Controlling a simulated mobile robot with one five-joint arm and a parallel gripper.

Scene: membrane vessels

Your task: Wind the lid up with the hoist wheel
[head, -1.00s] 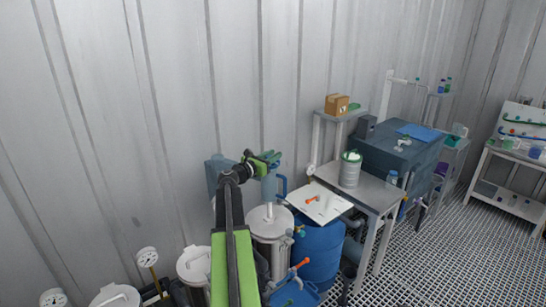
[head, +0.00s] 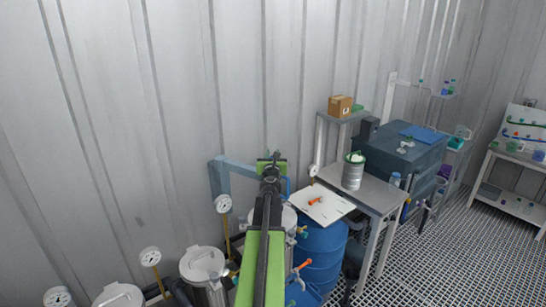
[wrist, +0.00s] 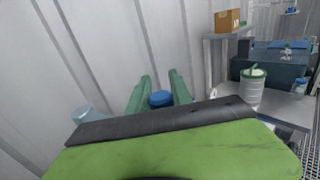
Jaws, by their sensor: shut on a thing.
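My gripper (head: 271,157) is out at the end of my arm, level with the blue-grey hoist frame (head: 218,176) by the wall. In the wrist view its two green fingers (wrist: 161,82) stand on either side of a round blue knob (wrist: 160,99) and are shut on it. I take the knob for the handle of the hoist wheel; the rest of the wheel is hidden behind my wrist. Below, a steel vessel with a pale lid (head: 289,215) is mostly covered by my arm. I cannot tell whether the lid is seated or raised.
Other lidded vessels (head: 203,263) and dial gauges (head: 223,203) stand at lower left. A blue barrel (head: 322,250) with a white board (head: 335,208) above it is right of my arm. A steel table (head: 375,196) carries a can (head: 353,174).

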